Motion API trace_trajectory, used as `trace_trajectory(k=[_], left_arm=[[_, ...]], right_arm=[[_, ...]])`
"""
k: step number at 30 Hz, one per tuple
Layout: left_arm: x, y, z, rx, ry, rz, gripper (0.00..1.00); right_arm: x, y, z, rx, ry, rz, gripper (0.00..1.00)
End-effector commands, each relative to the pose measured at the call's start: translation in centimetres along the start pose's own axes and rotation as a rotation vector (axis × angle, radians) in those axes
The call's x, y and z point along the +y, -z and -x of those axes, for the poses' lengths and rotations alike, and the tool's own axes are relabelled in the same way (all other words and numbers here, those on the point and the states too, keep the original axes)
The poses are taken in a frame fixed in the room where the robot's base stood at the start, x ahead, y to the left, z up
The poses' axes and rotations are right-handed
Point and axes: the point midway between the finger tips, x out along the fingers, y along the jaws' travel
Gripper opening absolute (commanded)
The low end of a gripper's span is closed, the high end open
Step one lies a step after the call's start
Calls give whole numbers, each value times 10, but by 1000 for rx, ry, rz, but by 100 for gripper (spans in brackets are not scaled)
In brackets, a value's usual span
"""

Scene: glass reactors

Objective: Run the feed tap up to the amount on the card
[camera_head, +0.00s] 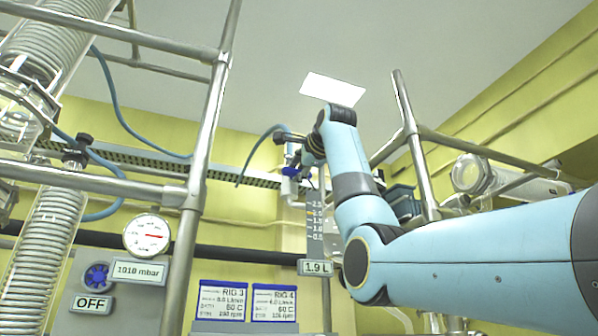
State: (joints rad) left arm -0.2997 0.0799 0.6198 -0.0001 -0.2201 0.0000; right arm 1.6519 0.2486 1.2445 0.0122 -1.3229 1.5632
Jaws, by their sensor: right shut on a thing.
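My right gripper (303,158) is at the upper middle, at the end of my blue arm that comes in from the right. It is shut on the feed tap (290,171), whose handle is mostly hidden behind the fingers. Below the tap hangs a graduated vessel (315,222) with marks from about 2.5 down to 0.5. A readout under it shows 1.9 L (317,267). Two blue-headed cards, RIG 3 (222,300) and RIG 4 (273,303), hang at the bottom; their small print is hard to read. My left gripper is not in view.
A round gauge (147,235) sits above a 1010 mbar plate (139,272). A blue knob (97,276) has an OFF sign (92,304) below. A blue hose (255,150) runs near the tap.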

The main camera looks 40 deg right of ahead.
Motion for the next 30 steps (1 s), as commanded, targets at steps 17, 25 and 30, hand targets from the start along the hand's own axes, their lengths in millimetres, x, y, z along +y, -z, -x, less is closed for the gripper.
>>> trace_trajectory(k=[17, 25, 30], left_arm=[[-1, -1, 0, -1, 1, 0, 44], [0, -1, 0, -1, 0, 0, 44], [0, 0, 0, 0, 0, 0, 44]], right_arm=[[0, 0, 0, 0, 0, 0, 44], [0, 0, 34, 0, 4, 0, 44], [-1, 0, 74, 0, 4, 0, 44]])
